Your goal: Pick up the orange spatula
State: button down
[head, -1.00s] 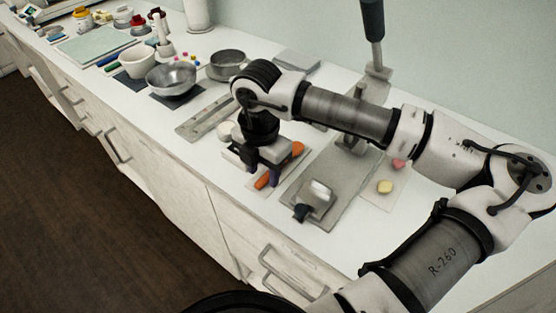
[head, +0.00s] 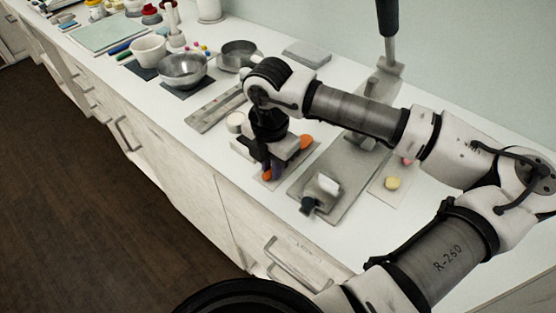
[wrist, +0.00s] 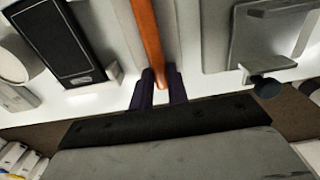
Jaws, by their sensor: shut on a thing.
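The orange spatula (head: 306,141) shows in the head view on both sides of my gripper (head: 272,170), above or at a small grey mat near the counter's front edge. My gripper hides its middle. In the wrist view the orange spatula (wrist: 149,35) runs from the top edge down between the two dark fingers of my gripper (wrist: 158,88). The fingers are shut on it near its lower end. I cannot tell how far it is off the mat.
A grey metal stand (head: 335,175) with a white block is just right of my gripper. A yellow piece (head: 392,183) lies further right. A steel bowl (head: 183,70), a white cup (head: 148,49) and a grey dish (head: 238,54) stand further left. A flat grey bar (head: 213,108) lies nearby.

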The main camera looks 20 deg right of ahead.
notch_tip(320, 180, up, 20)
jog(key=p, duration=0.7)
jog(key=c, duration=2)
grip_release()
grip_shut()
jog(key=shift+f, duration=0.1)
